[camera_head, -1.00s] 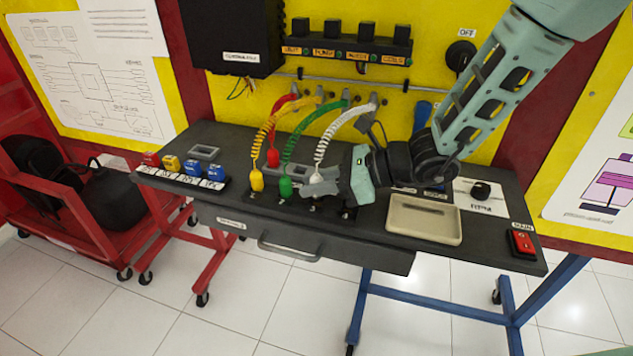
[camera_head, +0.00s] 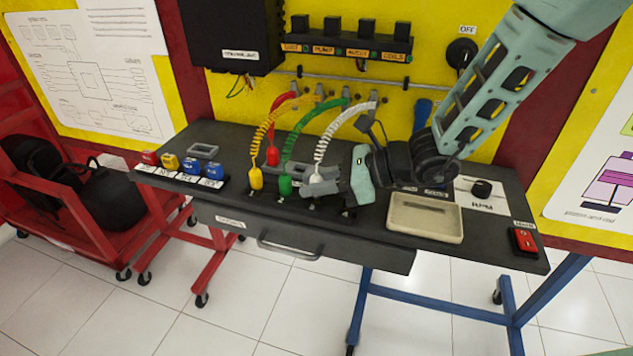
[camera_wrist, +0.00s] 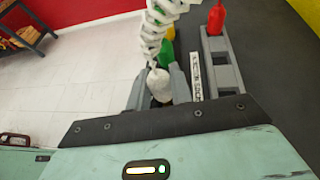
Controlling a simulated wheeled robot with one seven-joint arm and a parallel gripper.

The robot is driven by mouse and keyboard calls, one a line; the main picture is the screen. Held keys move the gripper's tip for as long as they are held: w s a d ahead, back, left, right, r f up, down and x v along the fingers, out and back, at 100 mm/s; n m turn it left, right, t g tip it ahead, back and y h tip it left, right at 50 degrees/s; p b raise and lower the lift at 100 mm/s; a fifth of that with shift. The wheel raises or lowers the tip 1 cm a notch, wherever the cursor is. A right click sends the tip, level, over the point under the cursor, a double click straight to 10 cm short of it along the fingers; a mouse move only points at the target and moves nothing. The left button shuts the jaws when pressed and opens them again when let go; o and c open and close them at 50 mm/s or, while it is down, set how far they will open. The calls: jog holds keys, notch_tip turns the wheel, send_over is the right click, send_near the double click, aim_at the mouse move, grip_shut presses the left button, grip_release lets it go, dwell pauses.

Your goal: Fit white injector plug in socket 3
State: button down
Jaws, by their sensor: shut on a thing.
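The white injector plug (camera_wrist: 159,84) is between the two fingers of my gripper (camera_wrist: 158,92) in the wrist view, with its coiled white cord rising from it. In the head view my gripper (camera_head: 322,188) is shut on the plug, low over the bench beside the green plug (camera_head: 285,186). The plug's lower end and the socket under it are hidden, so I cannot tell whether it is seated. The yellow plug (camera_head: 256,178) and red plug (camera_head: 272,155) stand on the bench to the left, on their coiled cords.
A beige tray (camera_head: 425,236) lies right of my gripper, with a red switch (camera_head: 523,240) at the bench's right end. Several coloured blocks (camera_head: 188,168) stand at the left. A grey slotted rail (camera_wrist: 222,66) runs close beside my gripper.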

jog(key=shift+f+b, duration=0.6)
jog(key=shift+f, duration=0.05)
jog(key=c, duration=1.5)
grip_release()
jog(key=shift+r, duration=0.1)
jog(key=shift+r+p+v, duration=0.2)
jog(key=shift+p+v, duration=0.45)
jog(key=shift+v, duration=0.55)
jog(key=shift+r+p+v, duration=0.15)
jog(key=shift+p+v, duration=0.45)
jog(key=shift+v, duration=0.65)
jog(key=shift+a+r, duration=0.15)
jog(key=shift+a, duration=0.05)
notch_tip(320, 180, up, 5)
jog(key=p, duration=0.4)
jog(key=shift+r, duration=0.1)
